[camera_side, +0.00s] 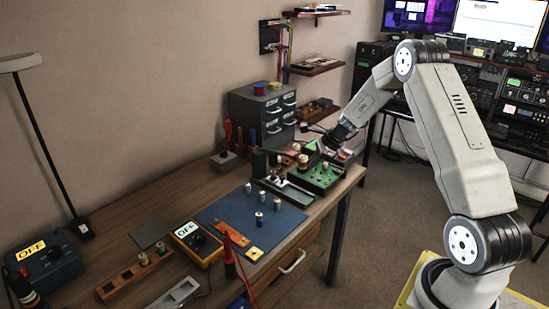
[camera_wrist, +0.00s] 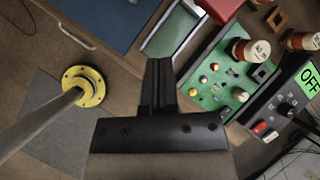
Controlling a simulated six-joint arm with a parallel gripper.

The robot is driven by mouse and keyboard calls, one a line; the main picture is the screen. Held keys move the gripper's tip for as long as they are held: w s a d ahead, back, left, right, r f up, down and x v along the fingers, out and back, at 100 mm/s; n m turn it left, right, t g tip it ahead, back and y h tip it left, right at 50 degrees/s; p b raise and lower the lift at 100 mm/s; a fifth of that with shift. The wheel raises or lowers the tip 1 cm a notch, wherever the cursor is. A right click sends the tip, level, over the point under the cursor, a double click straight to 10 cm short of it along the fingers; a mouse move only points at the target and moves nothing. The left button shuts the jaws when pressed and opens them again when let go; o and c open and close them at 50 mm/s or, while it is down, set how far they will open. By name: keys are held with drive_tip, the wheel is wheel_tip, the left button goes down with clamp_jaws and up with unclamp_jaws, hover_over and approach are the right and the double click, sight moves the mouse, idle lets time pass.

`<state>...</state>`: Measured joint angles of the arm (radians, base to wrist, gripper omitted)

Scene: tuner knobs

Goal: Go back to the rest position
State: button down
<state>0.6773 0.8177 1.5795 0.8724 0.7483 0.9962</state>
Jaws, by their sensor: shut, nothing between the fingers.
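My gripper (camera_side: 318,142) hangs over the far right end of the wooden bench in the side view, above the green circuit board (camera_side: 322,178). In the wrist view my gripper (camera_wrist: 159,68) has its two dark fingers pressed together with nothing between them. There the green board (camera_wrist: 213,94) lies to the right of the fingers, with small coloured knobs and a brown labelled cylinder (camera_wrist: 250,52) at its upper right. In the side view the fingertips are small and partly lost among the dark items behind them.
A blue mat (camera_side: 228,225) with several small cylinders lies mid-bench. A black box marked OFF (camera_wrist: 290,108) sits beside the board. Open floor (camera_side: 385,225) lies between bench and my base.

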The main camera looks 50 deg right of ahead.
drive_tip(key=s+a+r+n+g+h, duration=0.1)
drive_tip(key=s+a+r+n, duration=0.2)
drive_tip(key=s+a+n, duration=0.6)
drive_tip(key=s+a+r+n+g+h, duration=0.2)
drive_tip(key=s+a+n, duration=0.8)
drive_tip(key=a+n, duration=0.7)
drive_tip(key=shift+s+a+r+n+h, duration=0.2)
drive_tip(key=shift+r+n+h, duration=0.1)
drive_tip(key=shift+r+n, duration=0.1)
drive_tip(key=shift+w, duration=0.15)
